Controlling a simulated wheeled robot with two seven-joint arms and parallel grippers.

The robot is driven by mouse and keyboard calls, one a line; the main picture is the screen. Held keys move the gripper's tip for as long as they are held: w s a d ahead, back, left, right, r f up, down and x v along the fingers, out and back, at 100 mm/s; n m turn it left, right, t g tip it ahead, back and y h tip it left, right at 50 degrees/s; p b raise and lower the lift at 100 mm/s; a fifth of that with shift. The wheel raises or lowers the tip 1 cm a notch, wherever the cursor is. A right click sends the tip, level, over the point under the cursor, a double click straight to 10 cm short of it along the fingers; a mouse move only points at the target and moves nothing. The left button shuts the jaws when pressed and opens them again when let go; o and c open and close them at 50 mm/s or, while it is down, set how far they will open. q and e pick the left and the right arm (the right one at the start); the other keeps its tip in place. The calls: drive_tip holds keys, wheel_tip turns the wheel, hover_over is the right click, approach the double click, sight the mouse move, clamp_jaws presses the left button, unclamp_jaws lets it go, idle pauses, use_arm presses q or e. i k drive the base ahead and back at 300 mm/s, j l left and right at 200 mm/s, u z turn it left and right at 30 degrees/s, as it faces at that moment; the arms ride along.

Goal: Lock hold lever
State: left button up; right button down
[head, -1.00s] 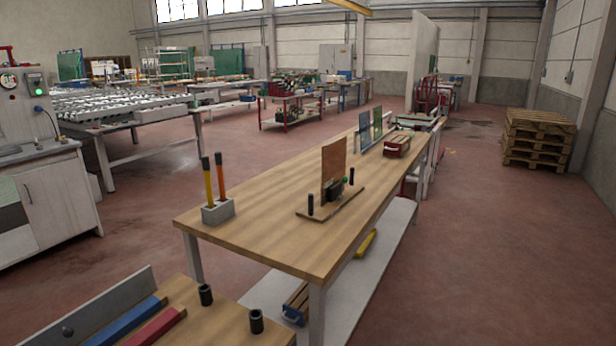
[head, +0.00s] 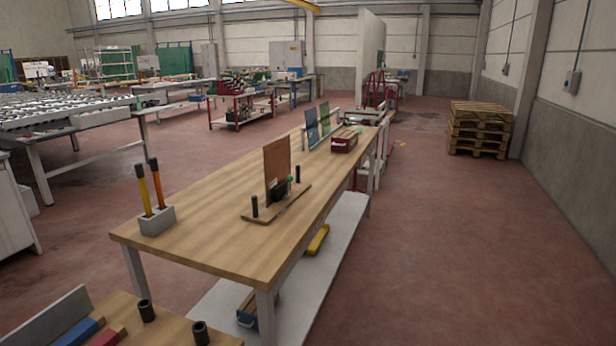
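A small wooden fixture board (head: 262,212) lies on the long wooden workbench (head: 205,232). It carries two short black upright posts, one at its near end (head: 255,206) and one at its far end (head: 298,173). A brown rectangular pane (head: 277,163) stands upright in a dark clamp block (head: 278,191) between the posts. A small green knob (head: 289,179) shows beside the pane. I cannot tell which part is the hold lever or how it is set. Neither of my grippers is in view.
A grey block (head: 157,221) holding two upright tools stands at the bench's left end. Coloured panes (head: 312,127) and a red box (head: 344,141) are toward its far end. A second bench (head: 170,328) is at lower left. Pallets (head: 479,130) stand far right; the floor right of the bench is clear.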

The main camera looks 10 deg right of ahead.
sight(290, 178)
drive_tip(key=z, duration=0.3)
drive_tip(key=i+l+u, duration=0.1)
drive_tip(key=u, duration=0.3)
drive_tip(key=i+l+u, duration=0.1)
drive_tip(key=u, duration=0.3)
drive_tip(key=i+l+u, duration=0.15)
drive_tip(key=l, duration=0.25)
drive_tip(key=i+l+u, duration=0.2)
drive_tip(key=l, duration=0.25)
drive_tip(key=i+l+u, duration=0.15)
drive_tip(key=l, duration=0.3)
drive_tip(key=i+l+u, duration=0.2)
drive_tip(key=l, duration=0.3)
drive_tip(key=k+j, duration=0.05)
drive_tip(key=k, duration=0.1)
